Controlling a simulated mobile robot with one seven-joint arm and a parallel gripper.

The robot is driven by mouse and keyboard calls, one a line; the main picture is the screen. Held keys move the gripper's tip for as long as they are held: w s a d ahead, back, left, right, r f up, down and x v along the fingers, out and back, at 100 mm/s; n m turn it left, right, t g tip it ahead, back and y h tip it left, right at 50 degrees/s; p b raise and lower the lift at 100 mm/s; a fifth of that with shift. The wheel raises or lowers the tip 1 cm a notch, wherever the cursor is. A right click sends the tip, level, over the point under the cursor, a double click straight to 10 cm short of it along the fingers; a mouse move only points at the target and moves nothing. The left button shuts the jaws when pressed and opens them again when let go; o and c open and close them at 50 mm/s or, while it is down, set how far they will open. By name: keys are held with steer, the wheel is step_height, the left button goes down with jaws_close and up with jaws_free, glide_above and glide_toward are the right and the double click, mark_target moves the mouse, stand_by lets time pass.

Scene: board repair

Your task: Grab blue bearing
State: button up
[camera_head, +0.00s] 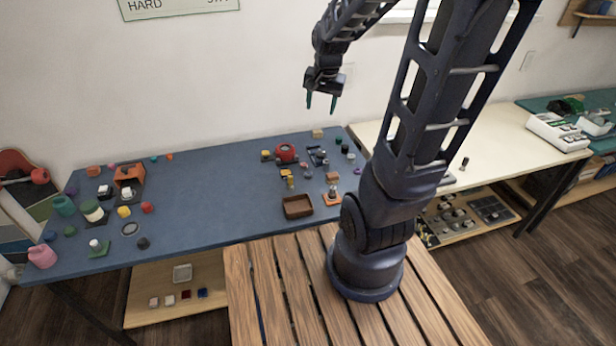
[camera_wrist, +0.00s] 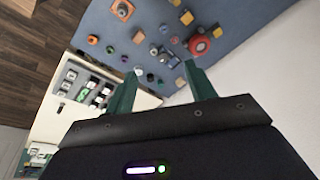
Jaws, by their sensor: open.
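My gripper (camera_head: 321,103) is open and empty, held high above the back of the blue table, with its fingers pointing down. In the wrist view my gripper (camera_wrist: 161,71) shows two green fingers spread apart with nothing between them. I cannot clearly pick out a blue bearing; the small parts are too small to tell. A purple ring (camera_head: 357,171) lies near the table's right edge and also shows in the wrist view (camera_wrist: 124,59). A dark blue part (camera_wrist: 150,77) appears between the fingertips in the wrist view, well below them.
The blue table (camera_head: 225,190) has a clear middle. A red round part (camera_head: 285,152), a brown tray (camera_head: 298,206) and several small parts stand at its right. More parts crowd its left, around an orange machine (camera_head: 128,175). A cream table (camera_head: 485,150) adjoins on the right.

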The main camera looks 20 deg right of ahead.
steer(key=w+f+m+g, duration=0.1)
steer(key=w+f+m, duration=0.3)
steer(key=w+f, duration=0.5)
steer(key=m+g, duration=0.2)
steer(key=m, duration=0.3)
glide_above(308, 174)
steer(key=shift+d+f, duration=0.2)
steer(key=shift+f, duration=5.05)
steer(key=shift+d+f, duration=0.2)
steer(key=shift+f, duration=5.05)
steer(key=shift+a+f, duration=0.2)
steer(key=shift+f, duration=1.1)
steer(key=shift+a+f, duration=0.2)
steer(key=shift+f, duration=1.05)
steer(key=c, duration=1.1)
steer(key=shift+o, duration=0.2)
